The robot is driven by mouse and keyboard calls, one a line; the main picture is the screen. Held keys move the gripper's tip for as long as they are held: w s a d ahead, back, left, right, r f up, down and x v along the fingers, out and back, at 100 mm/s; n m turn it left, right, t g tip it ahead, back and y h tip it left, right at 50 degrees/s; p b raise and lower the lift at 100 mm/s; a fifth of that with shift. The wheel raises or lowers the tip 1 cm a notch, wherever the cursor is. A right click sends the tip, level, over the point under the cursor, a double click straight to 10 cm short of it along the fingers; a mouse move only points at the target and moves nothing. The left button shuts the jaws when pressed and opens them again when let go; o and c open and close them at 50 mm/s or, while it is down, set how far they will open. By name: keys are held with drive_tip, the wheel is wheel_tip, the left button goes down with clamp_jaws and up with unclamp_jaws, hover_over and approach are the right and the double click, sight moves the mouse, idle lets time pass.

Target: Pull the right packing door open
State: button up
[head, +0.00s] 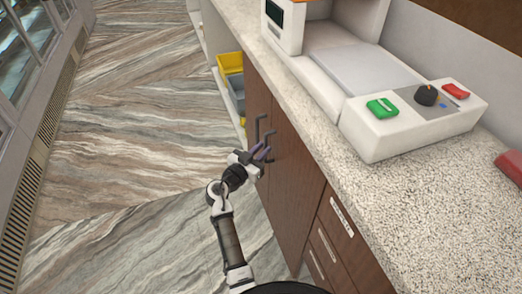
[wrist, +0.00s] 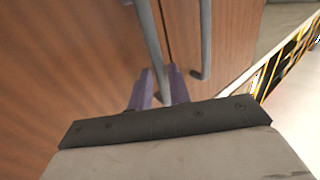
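The right packing door (head: 293,165) is the nearer brown wooden door in the counter front, and it looks closed. Its grey bar handle (head: 268,142) stands at the edge by the seam; it also shows in the wrist view (wrist: 150,40). My gripper (head: 262,153) is at this handle. In the wrist view its two purple fingers (wrist: 160,85) stand apart, with the lower end of the handle between them. A gap shows beside the bar, so the fingers look open. The other door's handle (wrist: 205,40) is just beyond the right finger.
The speckled countertop (head: 310,100) above carries a white machine (head: 410,130) with green and red buttons. Drawers (head: 325,255) are nearer, right of the door. Yellow and grey bins (head: 232,75) sit at the far end. The striped floor (head: 130,150) to the left is clear.

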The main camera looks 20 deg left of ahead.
clamp_jaws()
